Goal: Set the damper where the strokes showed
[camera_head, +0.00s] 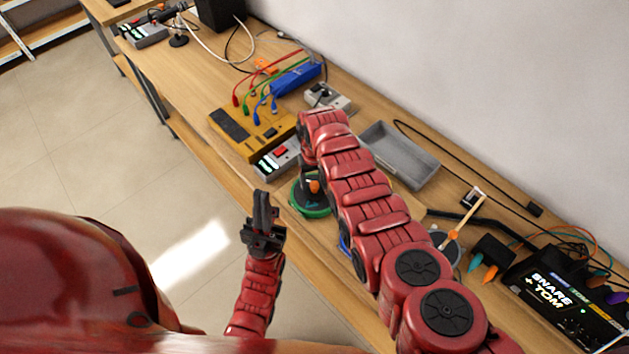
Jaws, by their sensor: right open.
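A round dark pad with a green rim (308,211) lies near the table's front edge, partly covered by my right arm. A small orange piece (314,186) shows on it; whether it is the damper I cannot tell. My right gripper (307,178) is down over this pad, mostly hidden by its own arm; its fingers are hard to make out. A sliver of a blue-rimmed pad (343,244) shows beside the arm. A grey round pad (446,245) lies to the right with a wooden stick across it. My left gripper (263,212) is upright off the front edge, empty, its fingers together.
A yellow patch box (250,133) with colored cables, a grey module with a red button (279,158) and an empty grey tray (402,157) stand behind. A black box labeled "SNARE + TOM" (566,305) stands at right. Bare wood runs along the front edge.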

